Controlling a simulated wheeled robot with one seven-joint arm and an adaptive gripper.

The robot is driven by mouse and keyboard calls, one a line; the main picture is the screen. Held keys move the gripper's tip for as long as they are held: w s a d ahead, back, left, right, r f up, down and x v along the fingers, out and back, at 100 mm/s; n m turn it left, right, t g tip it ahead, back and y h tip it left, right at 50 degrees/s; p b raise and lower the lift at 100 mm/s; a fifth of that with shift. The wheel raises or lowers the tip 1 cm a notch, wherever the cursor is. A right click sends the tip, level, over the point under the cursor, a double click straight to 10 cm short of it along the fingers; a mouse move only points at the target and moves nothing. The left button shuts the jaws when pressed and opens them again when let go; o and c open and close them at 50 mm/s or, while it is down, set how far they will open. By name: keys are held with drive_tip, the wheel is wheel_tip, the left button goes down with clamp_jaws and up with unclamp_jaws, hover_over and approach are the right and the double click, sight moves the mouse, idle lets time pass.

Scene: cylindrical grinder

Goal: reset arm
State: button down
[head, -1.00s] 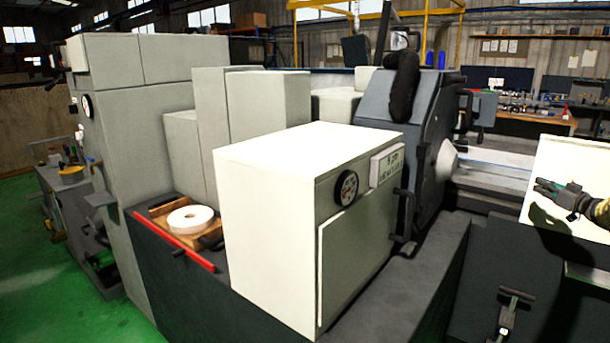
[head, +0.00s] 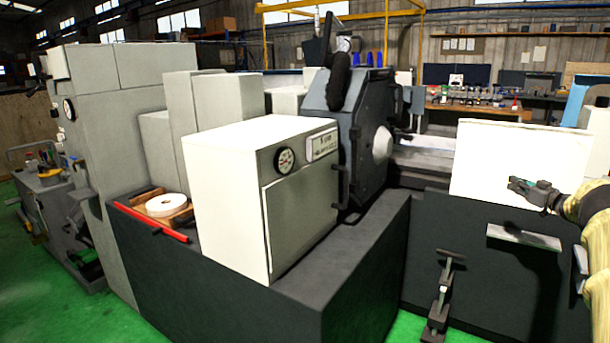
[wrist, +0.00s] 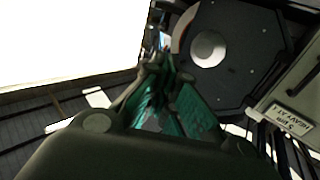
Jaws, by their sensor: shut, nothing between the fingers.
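My gripper (head: 520,186) is at the right of the head view, at the end of my arm, pointing left. It is shut and empty, in front of a white panel (head: 490,160) on the machine. In the wrist view my gripper (wrist: 155,65) is seen from behind, with dark and green parts. Past it is the dark wheel housing (wrist: 235,60) with its round pale hub, which also shows in the head view (head: 350,115).
The grinder carries a big white cabinet (head: 225,190) with a dial. A white wheel (head: 166,204) lies on a wooden board beside a red bar (head: 150,222). A grey lever (head: 445,275) stands at the front. Green floor (head: 45,300) is clear at lower left.

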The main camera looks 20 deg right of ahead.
drive_tip(key=w+a+f, duration=0.6)
drive_tip(key=w+a, duration=0.4)
drive_tip(key=a, duration=0.1)
drive_tip(key=a+f+m+g, duration=0.2)
drive_tip(key=a+f+m, duration=0.1)
drive_tip(key=a+f, duration=1.6)
drive_tip(key=s+a+f+g, duration=0.2)
drive_tip(key=s+a+f, duration=0.4)
drive_tip(key=a+f, duration=0.4)
drive_tip(key=s+a+f+g, duration=0.3)
drive_tip(key=s+a+f, duration=0.4)
drive_tip(key=a, duration=0.6)
drive_tip(key=s+a+f+g, duration=0.3)
drive_tip(key=s+a+f, duration=0.2)
drive_tip(key=s+a, duration=0.5)
drive_tip(key=s+a+f+g, duration=0.2)
drive_tip(key=s+a+f, duration=0.3)
drive_tip(key=s+a, duration=0.6)
drive_tip(key=s+a+r+g, duration=0.1)
drive_tip(key=s+a+g, duration=0.1)
drive_tip(key=s, duration=0.7)
drive_tip(key=s+a+r+n+g, duration=0.1)
drive_tip(key=s+a+g, duration=0.1)
drive_tip(key=s, duration=0.8)
drive_tip(key=s+a+r+n+g, duration=0.1)
drive_tip(key=s+a+g, duration=0.1)
drive_tip(key=s, duration=0.8)
drive_tip(key=shift+a+r, duration=0.4)
drive_tip(key=shift+a, duration=0.15)
